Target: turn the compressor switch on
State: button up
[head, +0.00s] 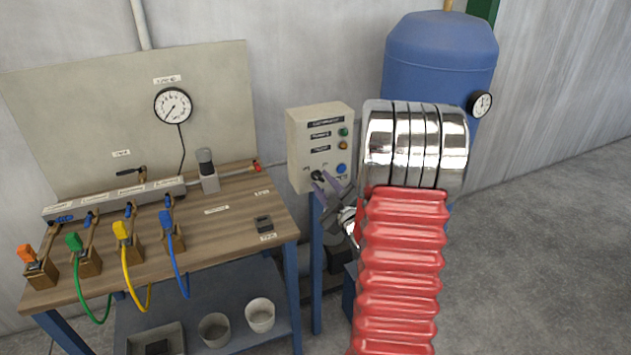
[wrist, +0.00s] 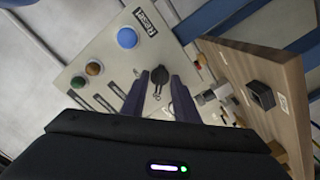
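The compressor switch (wrist: 160,76) is a black rotary knob low on the front of a beige control box (head: 311,125). In the head view the switch (head: 317,175) shows beside my fingertips. My gripper (head: 323,180) reaches the lower part of the box from the right. In the wrist view my gripper (wrist: 159,82) has its two dark fingers apart, one on each side of the knob. I see a gap between them and cannot tell if either finger touches the knob. The box also has a green lamp (head: 343,132), an orange lamp (head: 343,146) and a blue button (head: 341,168).
A wooden workbench (head: 216,250) with gauge (head: 173,106), valves and coloured hoses stands left of the box. A blue tank (head: 440,60) stands behind my arm at the right. Grey floor (head: 550,260) is clear at the right.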

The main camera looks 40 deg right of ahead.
jog(key=shift+w+d, duration=0.1)
jog(key=shift+w, duration=0.1)
grip_shut()
dwell(0.3)
